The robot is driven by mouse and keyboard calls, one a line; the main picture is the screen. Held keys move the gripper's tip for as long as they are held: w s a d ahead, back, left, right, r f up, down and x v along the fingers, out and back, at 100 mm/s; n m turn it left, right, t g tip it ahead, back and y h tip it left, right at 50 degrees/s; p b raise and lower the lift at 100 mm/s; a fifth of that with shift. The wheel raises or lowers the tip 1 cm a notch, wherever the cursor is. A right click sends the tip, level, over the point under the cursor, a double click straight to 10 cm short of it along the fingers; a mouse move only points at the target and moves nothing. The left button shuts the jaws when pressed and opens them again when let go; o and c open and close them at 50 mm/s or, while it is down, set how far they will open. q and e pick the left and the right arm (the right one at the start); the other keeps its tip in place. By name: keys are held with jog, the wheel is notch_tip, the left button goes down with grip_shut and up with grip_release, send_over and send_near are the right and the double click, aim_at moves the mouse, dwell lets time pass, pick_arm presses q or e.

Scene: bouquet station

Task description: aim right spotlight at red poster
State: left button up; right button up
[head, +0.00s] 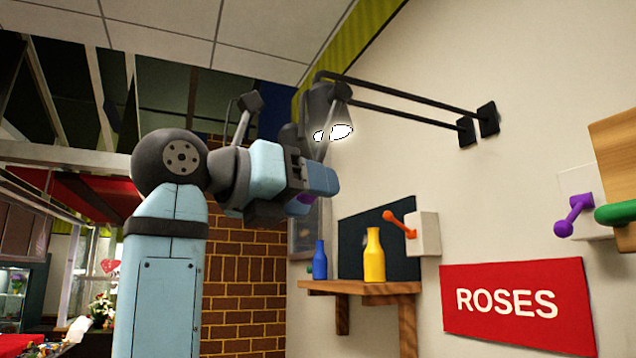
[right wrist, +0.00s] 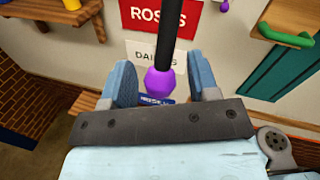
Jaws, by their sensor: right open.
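The red ROSES poster (head: 515,303) hangs on the right wall; its lower part shows at the top of the right wrist view (right wrist: 190,8). Dark spotlights (head: 322,104) hang at the end of black wall rods, with two lit faces beside each other. The nearer lit face points down toward the camera side. My right gripper (head: 310,187) is raised just below the spotlights. In the right wrist view its open fingers (right wrist: 164,90) stand on either side of a purple knob (right wrist: 160,82) on a black rod, with gaps visible. My left gripper is out of view.
A wooden shelf (head: 360,287) holds a blue bottle (head: 320,262) and a yellow bottle (head: 374,256). An orange lever (head: 398,223) and a purple lever (head: 573,214) stick out from the wall. A white poster (right wrist: 143,55) hangs below the red one.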

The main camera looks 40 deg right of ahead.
jog(key=shift+d, duration=0.85)
grip_shut()
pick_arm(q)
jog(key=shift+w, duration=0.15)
